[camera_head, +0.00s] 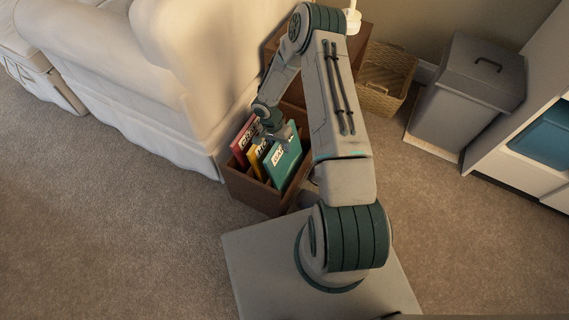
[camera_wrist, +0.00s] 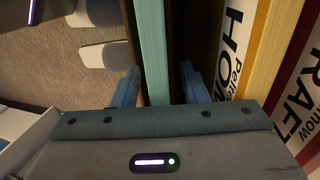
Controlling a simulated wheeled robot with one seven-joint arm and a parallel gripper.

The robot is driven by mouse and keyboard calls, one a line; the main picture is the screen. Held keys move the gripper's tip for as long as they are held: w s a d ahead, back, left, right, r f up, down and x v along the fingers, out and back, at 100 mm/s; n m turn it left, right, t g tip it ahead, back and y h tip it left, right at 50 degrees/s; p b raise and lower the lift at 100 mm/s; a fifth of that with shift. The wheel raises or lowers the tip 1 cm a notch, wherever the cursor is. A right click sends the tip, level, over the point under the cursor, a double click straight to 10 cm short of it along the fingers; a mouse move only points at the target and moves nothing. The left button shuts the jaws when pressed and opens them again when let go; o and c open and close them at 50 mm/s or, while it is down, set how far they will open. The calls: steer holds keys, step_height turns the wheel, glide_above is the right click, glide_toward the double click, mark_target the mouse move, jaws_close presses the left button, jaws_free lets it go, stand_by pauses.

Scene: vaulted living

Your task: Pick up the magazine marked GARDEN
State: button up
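A teal magazine (camera_head: 285,165) stands in a brown wooden rack (camera_head: 250,192). Its cover label is too small to read for sure. A yellow magazine (camera_head: 257,160) and a red magazine (camera_head: 243,140) stand to its left. In the wrist view the yellow magazine (camera_wrist: 264,50) shows "HO" and the red one (camera_wrist: 300,105) shows "RAFT". My gripper (camera_head: 278,137) is over the rack at the teal magazine's top. In the wrist view my gripper (camera_wrist: 158,88) is open, its blue fingers on either side of the teal magazine's edge (camera_wrist: 151,40). A dark gap shows at the right finger.
A cream sofa (camera_head: 130,80) stands close left of the rack. A wooden side table (camera_head: 356,45), a wicker basket (camera_head: 385,80) and a grey lidded bin (camera_head: 465,95) are behind and right. A white shelf unit (camera_head: 515,165) is far right. Carpet at the front left is clear.

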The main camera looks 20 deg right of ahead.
steer(key=shift+c, duration=0.3)
jaws_close()
